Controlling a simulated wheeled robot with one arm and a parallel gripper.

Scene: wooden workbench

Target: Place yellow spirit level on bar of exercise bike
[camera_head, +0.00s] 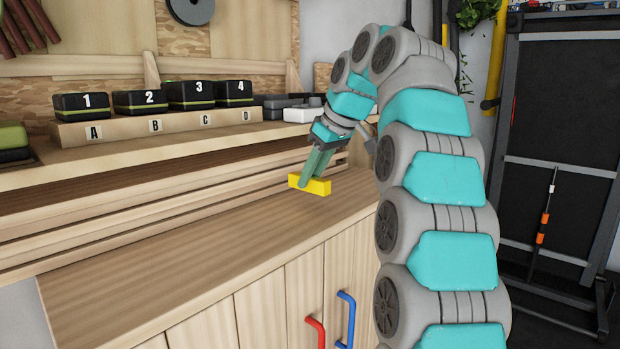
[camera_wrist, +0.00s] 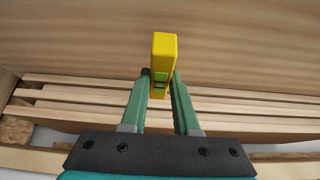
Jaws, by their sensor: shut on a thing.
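The yellow spirit level (camera_head: 318,187) is a small yellow block just above the wooden workbench top, near its right end. In the wrist view the yellow spirit level (camera_wrist: 164,52) stands out past the fingertips, with a green vial window showing on its face. My gripper (camera_head: 311,174) is shut on it, with a green finger on each side; the fingers also show in the wrist view (camera_wrist: 160,92). I cannot tell whether the level touches the bench top. No exercise bike can be made out for certain.
The workbench top (camera_head: 190,240) is clear. Numbered black boxes (camera_head: 193,93) stand on a shelf behind it. Red (camera_head: 316,334) and blue (camera_head: 346,318) handles are on the cabinet front. A black-framed machine (camera_head: 563,110) stands at the right, past my arm.

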